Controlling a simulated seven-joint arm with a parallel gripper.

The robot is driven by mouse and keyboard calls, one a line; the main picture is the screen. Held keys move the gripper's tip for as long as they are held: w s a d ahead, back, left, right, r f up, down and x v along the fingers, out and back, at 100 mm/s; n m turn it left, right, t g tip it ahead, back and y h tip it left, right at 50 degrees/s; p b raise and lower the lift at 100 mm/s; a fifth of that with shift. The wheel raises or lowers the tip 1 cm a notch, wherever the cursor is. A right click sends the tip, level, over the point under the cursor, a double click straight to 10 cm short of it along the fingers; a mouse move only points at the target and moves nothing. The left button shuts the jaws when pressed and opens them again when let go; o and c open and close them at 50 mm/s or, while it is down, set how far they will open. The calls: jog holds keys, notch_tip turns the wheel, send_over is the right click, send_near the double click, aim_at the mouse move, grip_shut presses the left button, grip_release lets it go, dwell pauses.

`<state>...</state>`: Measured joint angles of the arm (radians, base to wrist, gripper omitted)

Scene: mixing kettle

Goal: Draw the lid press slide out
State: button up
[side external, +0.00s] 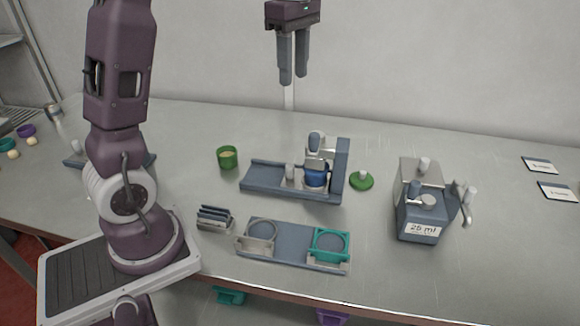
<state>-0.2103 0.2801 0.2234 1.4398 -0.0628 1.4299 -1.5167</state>
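The lid press (343,165) stands in the middle of the table, a blue-grey base with an upright part at its right end. Its flat rail (262,178) runs out to the left. A grey block with a small upright light knob (290,172) sits on the rail, and seems to be the slide and its handle. A blue cup (316,177) sits in the press under the pressing head (316,142). My gripper (293,78) hangs fingers down, high above the press and apart from it.
A green cup (227,158) stands left of the press and a green lid (361,181) lies to its right. A tray with two ring holders (292,250) lies in front. A 25 ml dispenser (420,205) stands at right. A small rack (214,218) is front left.

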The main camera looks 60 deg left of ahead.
jog(key=n, duration=0.5)
send_over(290, 165)
notch_tip(290, 165, down, 18)
jog(key=shift+s+r, duration=0.1)
jog(key=shift+r, duration=0.1)
jog(key=shift+f, duration=4.05)
jog(key=shift+c, duration=0.2)
grip_shut()
jog(key=s+a, duration=0.7)
jog(key=shift+o, duration=0.5)
grip_release()
